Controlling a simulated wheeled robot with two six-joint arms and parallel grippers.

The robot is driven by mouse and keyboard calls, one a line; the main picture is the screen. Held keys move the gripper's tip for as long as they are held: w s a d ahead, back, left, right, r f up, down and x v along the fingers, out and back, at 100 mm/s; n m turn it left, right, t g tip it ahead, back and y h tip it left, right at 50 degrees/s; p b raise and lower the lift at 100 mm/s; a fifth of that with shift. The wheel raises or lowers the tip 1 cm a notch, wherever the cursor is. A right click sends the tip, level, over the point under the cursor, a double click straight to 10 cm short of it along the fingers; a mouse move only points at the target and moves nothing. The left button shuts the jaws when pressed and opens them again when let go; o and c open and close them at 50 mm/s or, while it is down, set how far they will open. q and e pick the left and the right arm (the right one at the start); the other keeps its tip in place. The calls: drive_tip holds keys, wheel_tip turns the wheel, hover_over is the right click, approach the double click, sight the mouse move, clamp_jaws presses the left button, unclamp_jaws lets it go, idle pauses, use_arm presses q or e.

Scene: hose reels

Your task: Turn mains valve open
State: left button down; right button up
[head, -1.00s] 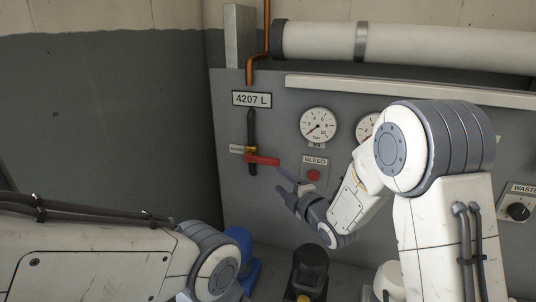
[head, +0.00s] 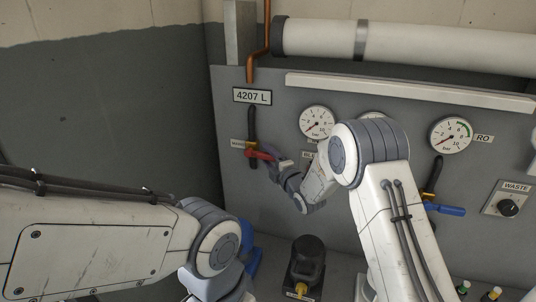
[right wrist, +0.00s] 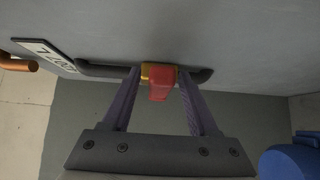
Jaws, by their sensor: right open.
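The mains valve (head: 261,154) has a red lever on a dark vertical pipe at the left of the grey panel, under the 4207 L plate (head: 252,96). The lever points to the right, across the pipe. My right gripper (head: 271,163) is at the lever's right end in the head view. In the right wrist view the red lever (right wrist: 160,88) with its yellow body lies between the two open fingers of my right gripper (right wrist: 157,95), with gaps on both sides. My left arm comes in at lower left; its gripper is out of view.
Gauges (head: 317,122) sit on the panel right of the valve, one partly hidden by my right arm. A blue lever (head: 445,209) and a WASTE knob (head: 508,208) are farther right. A black pump-like unit (head: 306,262) and a blue object stand below.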

clamp_jaws()
idle(1.5)
